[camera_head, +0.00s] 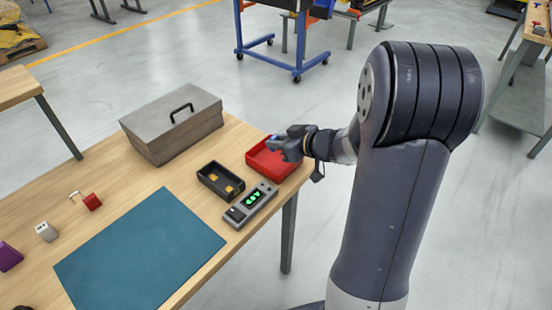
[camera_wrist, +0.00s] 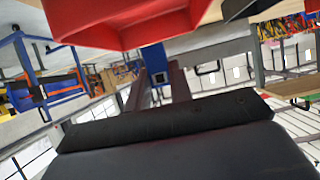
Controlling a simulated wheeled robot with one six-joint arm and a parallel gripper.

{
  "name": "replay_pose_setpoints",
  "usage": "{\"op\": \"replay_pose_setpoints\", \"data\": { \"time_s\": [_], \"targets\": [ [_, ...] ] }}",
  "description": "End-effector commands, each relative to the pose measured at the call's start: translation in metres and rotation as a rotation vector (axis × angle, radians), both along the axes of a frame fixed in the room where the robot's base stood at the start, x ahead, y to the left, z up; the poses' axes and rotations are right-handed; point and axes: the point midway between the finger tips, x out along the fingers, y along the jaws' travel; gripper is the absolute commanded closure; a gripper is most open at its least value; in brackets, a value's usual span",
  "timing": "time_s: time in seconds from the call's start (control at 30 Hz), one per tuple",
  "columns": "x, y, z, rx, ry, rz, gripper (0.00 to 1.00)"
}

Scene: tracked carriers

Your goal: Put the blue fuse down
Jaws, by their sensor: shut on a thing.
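My gripper (camera_head: 282,143) is shut on the blue fuse. In the head view only a small bit of the blue fuse (camera_head: 273,137) shows at the fingertips. In the wrist view the blue fuse (camera_wrist: 154,59) sits between the two fingers of my gripper (camera_wrist: 157,80). The gripper is at the red bin (camera_head: 268,170), over its far right part. The red bin's wall (camera_wrist: 120,35) also shows close by in the wrist view. I cannot tell whether the fuse touches the bin.
A black tray (camera_head: 206,183) with yellow pieces and a grey meter (camera_head: 236,218) with a green display stand beside the bin. A grey toolbox (camera_head: 160,145) stands behind. A teal mat (camera_head: 140,250) lies bare. A red padlock (camera_head: 92,202) is farther left.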

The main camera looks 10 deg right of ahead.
Motion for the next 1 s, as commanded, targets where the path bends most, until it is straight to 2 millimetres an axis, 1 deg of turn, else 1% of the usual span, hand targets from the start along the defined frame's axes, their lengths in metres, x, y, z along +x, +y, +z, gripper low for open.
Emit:
{"op": "replay_pose_setpoints", "data": {
  "time_s": [0.03, 0.17, 0.4, 0.67, 0.8, 0.83, 1.0],
  "targets": [
    [0.0, 0.0, -0.008, 0.002, 0.001, 0.0, 1.0],
    [0.0, 0.0, -0.016, 0.001, 0.001, 0.0, 1.0],
    [0.0, 0.0, -0.048, 0.003, 0.002, 0.0, 1.0],
    [0.0, 0.0, -0.048, 0.0, -0.001, 0.0, 1.0],
    [0.0, 0.0, -0.052, 0.001, -0.001, 0.0, 1.0],
    [0.0, 0.0, -0.051, 0.001, -0.001, 0.0, 0.78],
    [0.0, 0.0, -0.051, 0.001, -0.001, 0.0, 0.64]
  ]
}}
